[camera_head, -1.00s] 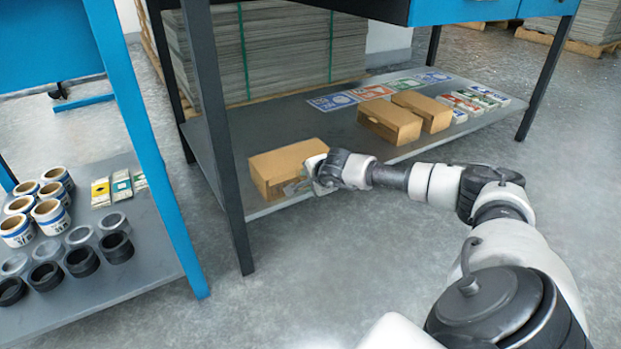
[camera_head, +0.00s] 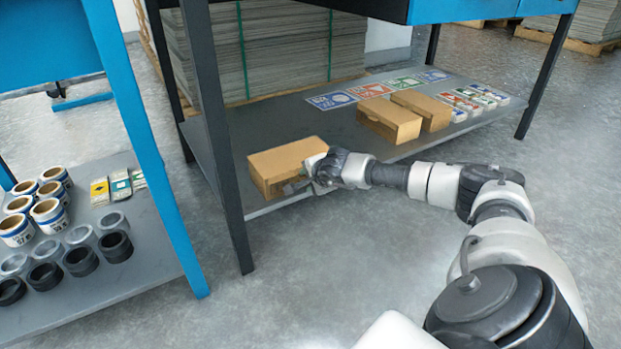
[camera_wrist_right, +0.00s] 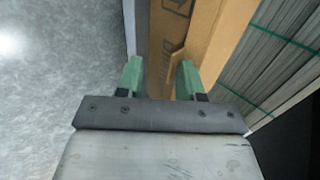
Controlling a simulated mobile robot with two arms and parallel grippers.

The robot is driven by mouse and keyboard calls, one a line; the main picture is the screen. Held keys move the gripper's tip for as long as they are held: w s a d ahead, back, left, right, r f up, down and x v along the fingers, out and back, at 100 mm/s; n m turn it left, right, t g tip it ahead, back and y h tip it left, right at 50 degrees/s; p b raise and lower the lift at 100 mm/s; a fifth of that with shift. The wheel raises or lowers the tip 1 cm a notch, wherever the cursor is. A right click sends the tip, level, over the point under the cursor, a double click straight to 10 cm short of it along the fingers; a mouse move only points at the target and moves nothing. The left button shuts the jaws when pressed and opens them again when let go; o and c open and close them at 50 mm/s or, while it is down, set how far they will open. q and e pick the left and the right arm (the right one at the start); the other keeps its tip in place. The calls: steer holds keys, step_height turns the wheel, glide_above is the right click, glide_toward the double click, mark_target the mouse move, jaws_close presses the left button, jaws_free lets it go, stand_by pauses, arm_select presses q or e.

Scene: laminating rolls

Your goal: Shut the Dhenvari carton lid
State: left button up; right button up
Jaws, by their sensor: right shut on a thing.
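The near carton (camera_head: 283,158) is brown cardboard and sits at the front left of the low shelf. Its top lies about flat, and my right gripper covers part of its front. My right gripper (camera_head: 297,186) is at the carton's front right edge. In the right wrist view its green fingers (camera_wrist_right: 160,70) stand either side of a small cardboard tab at the lid edge (camera_wrist_right: 176,64), shut on it. Printing on the carton wall (camera_wrist_right: 168,35) is too unclear to read. My left gripper is not in view.
Two more brown cartons (camera_head: 389,122) (camera_head: 421,108) stand further right on the shelf (camera_head: 240,120), by printed cards and small packs. A dark table leg (camera_head: 220,150) rises left of the near carton. Rolls (camera_head: 50,215) stand on the left shelf.

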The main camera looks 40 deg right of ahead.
steer(key=shift+s+a+f, duration=0.2)
steer(key=shift+s+f, duration=0.05)
steer(key=shift+f, duration=0.15)
steer(key=p+v, duration=0.6)
steer(key=v, duration=0.5)
steer(key=shift+w+r, duration=0.3)
steer(key=shift+d, duration=0.15)
